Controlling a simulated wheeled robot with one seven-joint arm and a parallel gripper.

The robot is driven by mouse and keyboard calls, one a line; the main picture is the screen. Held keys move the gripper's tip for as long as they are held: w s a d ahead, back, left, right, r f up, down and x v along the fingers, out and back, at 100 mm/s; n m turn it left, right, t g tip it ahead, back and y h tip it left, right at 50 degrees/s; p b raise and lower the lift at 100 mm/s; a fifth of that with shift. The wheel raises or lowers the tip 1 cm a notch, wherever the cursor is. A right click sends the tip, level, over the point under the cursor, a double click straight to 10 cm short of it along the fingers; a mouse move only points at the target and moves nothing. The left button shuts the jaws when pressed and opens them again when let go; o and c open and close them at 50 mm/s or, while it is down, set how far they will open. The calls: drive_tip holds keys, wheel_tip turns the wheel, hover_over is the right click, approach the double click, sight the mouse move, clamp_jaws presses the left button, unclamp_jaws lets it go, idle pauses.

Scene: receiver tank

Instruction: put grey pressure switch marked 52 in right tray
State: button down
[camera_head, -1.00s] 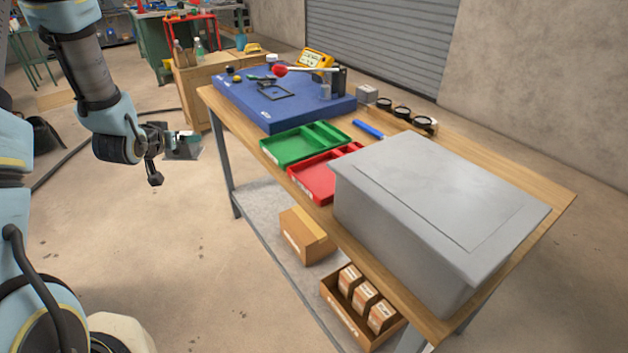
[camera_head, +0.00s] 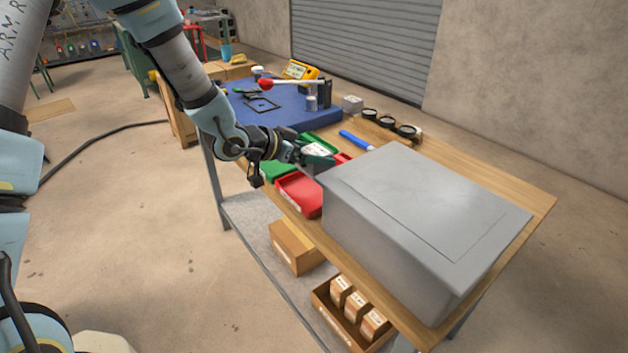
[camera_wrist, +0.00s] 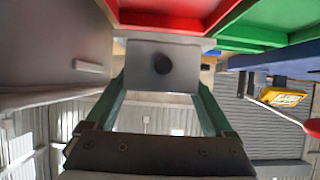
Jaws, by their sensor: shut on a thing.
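My gripper (camera_head: 318,152) is above the red tray (camera_head: 298,196), beside the left end of the large grey box. In the wrist view its green fingers are shut on a grey block with a dark round spot, the grey pressure switch (camera_wrist: 172,52). No number 52 can be read on it. The red tray is the right one of two on the bench and also shows at the top of the wrist view (camera_wrist: 175,20). The green tray (camera_head: 277,172) lies to its left, partly hidden by my arm. The held switch is apart from the tray floor.
The large grey box (camera_head: 425,215) stands close to the right of the red tray. A blue mat (camera_head: 245,108) with tools and a yellow meter (camera_head: 299,70) lies behind the green tray. A blue cylinder (camera_head: 355,140), small grey cube (camera_head: 352,103) and round gauges (camera_head: 388,120) lie farther back.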

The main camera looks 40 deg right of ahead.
drive_tip(key=shift+f+p, duration=0.5)
drive_tip(key=shift+f, duration=2.7)
drive_tip(key=shift+f, duration=0.15)
unclamp_jaws()
